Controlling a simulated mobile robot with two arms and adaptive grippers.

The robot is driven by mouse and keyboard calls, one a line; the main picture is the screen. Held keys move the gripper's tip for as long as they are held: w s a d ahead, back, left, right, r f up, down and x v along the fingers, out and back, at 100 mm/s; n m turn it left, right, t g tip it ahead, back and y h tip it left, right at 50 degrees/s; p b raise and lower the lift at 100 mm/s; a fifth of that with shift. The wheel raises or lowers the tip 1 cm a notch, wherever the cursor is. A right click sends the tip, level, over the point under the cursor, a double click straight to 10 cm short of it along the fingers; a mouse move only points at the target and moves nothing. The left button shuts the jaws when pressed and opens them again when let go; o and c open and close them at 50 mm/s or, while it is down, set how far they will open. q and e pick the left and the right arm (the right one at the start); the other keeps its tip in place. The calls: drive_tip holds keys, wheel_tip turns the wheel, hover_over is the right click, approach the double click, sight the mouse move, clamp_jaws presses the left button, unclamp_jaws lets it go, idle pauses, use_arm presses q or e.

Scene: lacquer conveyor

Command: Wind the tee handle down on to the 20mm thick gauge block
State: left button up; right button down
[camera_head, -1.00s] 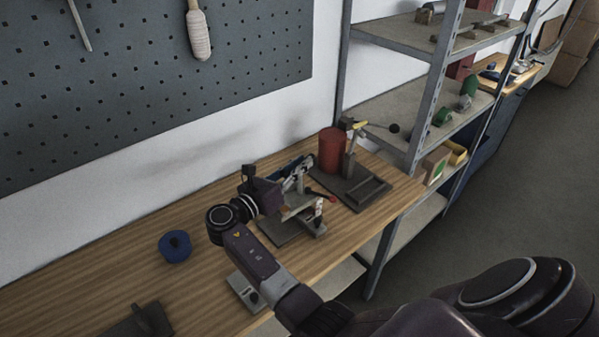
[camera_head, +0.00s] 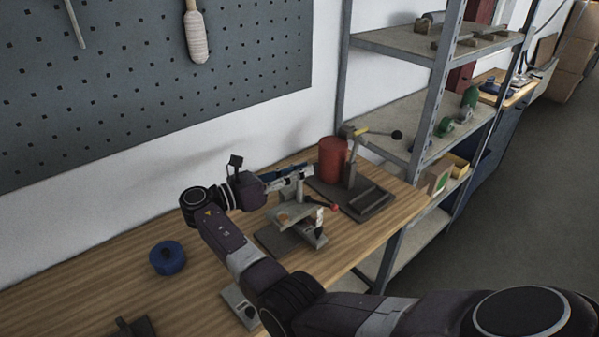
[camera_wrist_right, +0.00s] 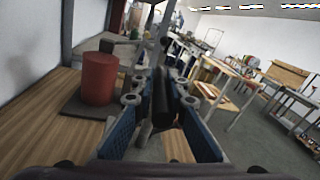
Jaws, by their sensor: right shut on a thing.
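A small grey press-like fixture (camera_head: 284,213) stands on a dark base plate on the wooden bench, with a red-tipped lever (camera_head: 334,207) at its right. My right gripper (camera_head: 297,177) is just above and behind the fixture's top, reaching in from the left. In the right wrist view my right gripper (camera_wrist_right: 161,112) has its blue-padded fingers on either side of a dark bar (camera_wrist_right: 163,96), and it is shut on this bar, which looks like the tee handle. I cannot make out the gauge block or any gap above it. My left gripper is not in view.
A red cylinder (camera_head: 332,160) and a yellow-topped lever tool (camera_head: 353,153) stand on a dark plate behind the fixture. A blue roll (camera_head: 167,258) lies at the left. A metal shelf (camera_head: 420,130) stands at the right.

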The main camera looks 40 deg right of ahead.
drive_tip(key=shift+s+f, duration=0.1)
drive_tip(key=shift+f, duration=0.1)
drive_tip(key=c, duration=1.9)
unclamp_jaws()
drive_tip(key=shift+d, duration=0.1)
drive_tip(key=shift+c, duration=0.2)
drive_tip(key=shift+r, duration=0.1)
wheel_tip(320, 180, up, 10)
